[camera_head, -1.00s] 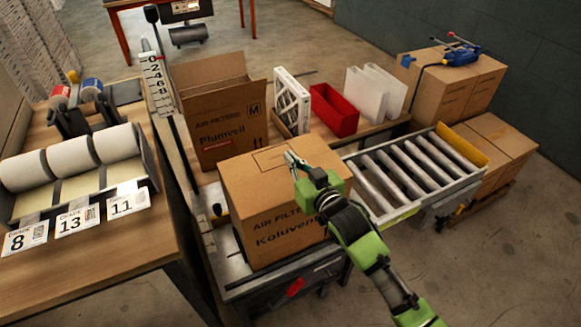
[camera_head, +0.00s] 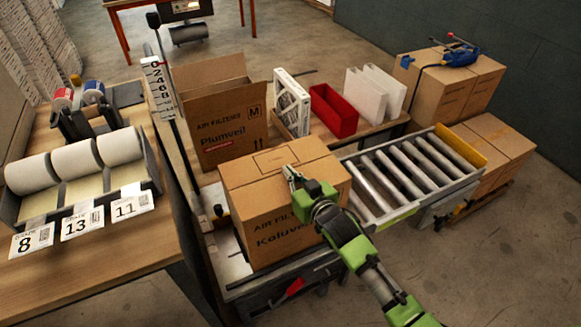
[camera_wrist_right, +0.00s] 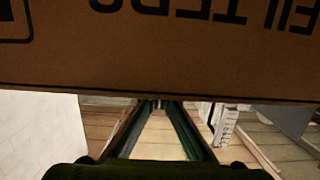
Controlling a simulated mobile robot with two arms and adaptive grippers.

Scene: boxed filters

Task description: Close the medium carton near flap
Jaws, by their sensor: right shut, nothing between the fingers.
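A brown "Air Filters" carton (camera_head: 270,220) stands on the scale-like platform at the centre, and its top looks flat and shut. My right gripper (camera_head: 289,172) is shut and empty over the near part of that top; contact cannot be told. In the right wrist view the shut fingers (camera_wrist_right: 158,104) meet just below the edge of a carton face (camera_wrist_right: 160,60) with upside-down lettering. Behind it, a carton marked M (camera_head: 225,125) has raised flaps (camera_head: 210,72). The arm hides part of the front carton's right side. My left gripper is not in view.
A roller conveyor (camera_head: 455,183) lies to the right. A red bin (camera_head: 333,112), a white framed filter (camera_head: 291,100) and white panels (camera_head: 375,95) stand behind. A bench with label rolls (camera_head: 75,160) is at left, beside a measuring post (camera_head: 158,90).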

